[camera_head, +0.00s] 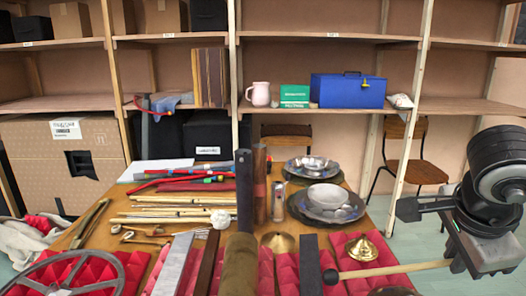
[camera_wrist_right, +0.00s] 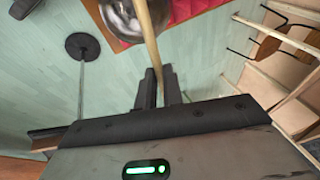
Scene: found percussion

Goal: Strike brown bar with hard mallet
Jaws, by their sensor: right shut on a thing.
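My right gripper (camera_head: 455,265) is at the right side, past the table edge, shut on the pale wooden handle of a mallet (camera_head: 395,270). The handle points left over the table, and its small rounded head (camera_head: 331,277) is by a dark grey bar (camera_head: 310,265). In the right wrist view the handle (camera_wrist_right: 149,35) rises from between the fingertips (camera_wrist_right: 158,88) and leaves the top edge. A dark brown bar (camera_head: 206,264) lies on red padding, left of the mallet head and apart from it. Which brown piece is the task's bar is not certain. My left gripper is out of view.
A grey bar (camera_head: 173,265) and an olive-brown piece (camera_head: 239,265) flank the brown bar. Metal bowls (camera_head: 328,198), several sticks (camera_head: 165,213) and a wheel rim (camera_head: 70,270) crowd the table. Shelves (camera_head: 330,38) stand behind.

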